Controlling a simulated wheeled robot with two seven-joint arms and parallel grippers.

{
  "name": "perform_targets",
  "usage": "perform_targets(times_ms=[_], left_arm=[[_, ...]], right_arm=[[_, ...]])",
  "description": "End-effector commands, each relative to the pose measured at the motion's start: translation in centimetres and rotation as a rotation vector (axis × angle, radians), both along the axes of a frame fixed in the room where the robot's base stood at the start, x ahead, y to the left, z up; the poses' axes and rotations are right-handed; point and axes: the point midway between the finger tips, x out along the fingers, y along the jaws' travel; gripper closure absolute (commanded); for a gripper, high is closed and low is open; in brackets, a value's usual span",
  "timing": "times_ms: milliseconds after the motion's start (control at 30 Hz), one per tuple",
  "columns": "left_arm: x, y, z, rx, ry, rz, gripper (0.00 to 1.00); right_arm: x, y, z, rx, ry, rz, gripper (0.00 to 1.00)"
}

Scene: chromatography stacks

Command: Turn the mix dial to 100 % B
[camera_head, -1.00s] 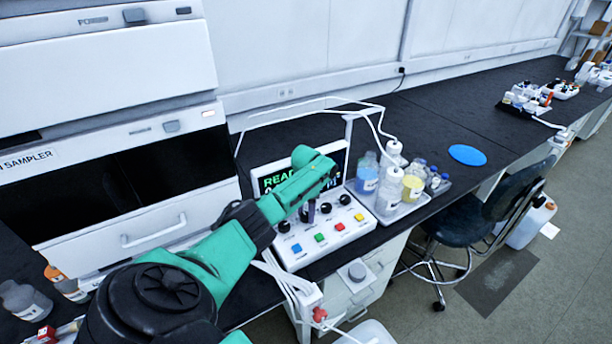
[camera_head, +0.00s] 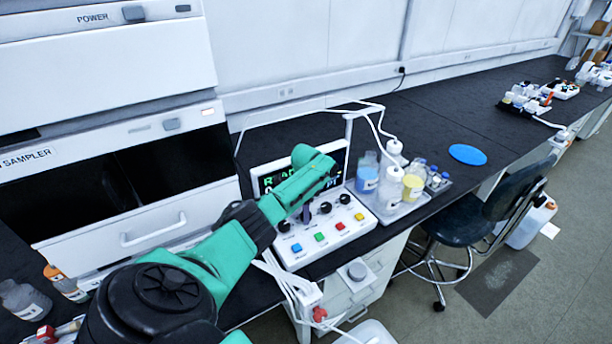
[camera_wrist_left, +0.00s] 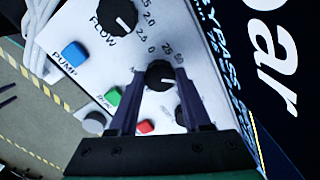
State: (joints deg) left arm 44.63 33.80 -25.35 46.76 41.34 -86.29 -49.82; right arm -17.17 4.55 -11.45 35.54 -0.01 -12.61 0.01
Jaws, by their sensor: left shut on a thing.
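The white control box (camera_head: 345,226) stands on the black bench, with a row of black dials and blue, green, red and yellow buttons. My left gripper (camera_head: 306,212) reaches down onto the second dial from the left. In the left wrist view its two dark fingers stand either side of the mix dial (camera_wrist_left: 160,75) and are shut on it. Numbers including 25 and 50 show beside this dial. A white mark shows on its face, but I cannot read its setting. The flow dial (camera_wrist_left: 117,14) is beside it, clear of the fingers. My right gripper is out of view.
A display (camera_head: 270,180) behind the box is partly hidden by my arm. A tray (camera_head: 408,207) of bottles stands right of the box. A blue disc (camera_head: 467,155) lies on open bench beyond. A chair (camera_head: 480,215) stands at the front edge.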

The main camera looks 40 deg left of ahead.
Motion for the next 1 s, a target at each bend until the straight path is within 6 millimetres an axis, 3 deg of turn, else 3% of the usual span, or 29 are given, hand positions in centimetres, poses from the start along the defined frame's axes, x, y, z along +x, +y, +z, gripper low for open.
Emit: perform_targets(times_ms=[467,500,567,867,1000], left_arm=[[0.14,0.18,0.26,0.003,-0.006,-0.016,1.00],[0.14,0.18,0.26,0.003,-0.006,-0.015,0.44],[0.13,0.17,0.25,0.003,-0.006,-0.015,0.22],[0.05,0.07,0.14,0.001,-0.003,-0.016,0.22],[0.11,0.09,1.08,0.002,-0.004,-0.016,0.22]], right_arm=[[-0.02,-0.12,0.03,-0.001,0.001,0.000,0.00],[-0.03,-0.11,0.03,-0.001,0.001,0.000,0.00],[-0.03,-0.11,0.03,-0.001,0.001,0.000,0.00],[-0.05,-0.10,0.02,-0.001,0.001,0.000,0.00],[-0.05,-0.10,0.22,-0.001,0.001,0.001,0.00]])
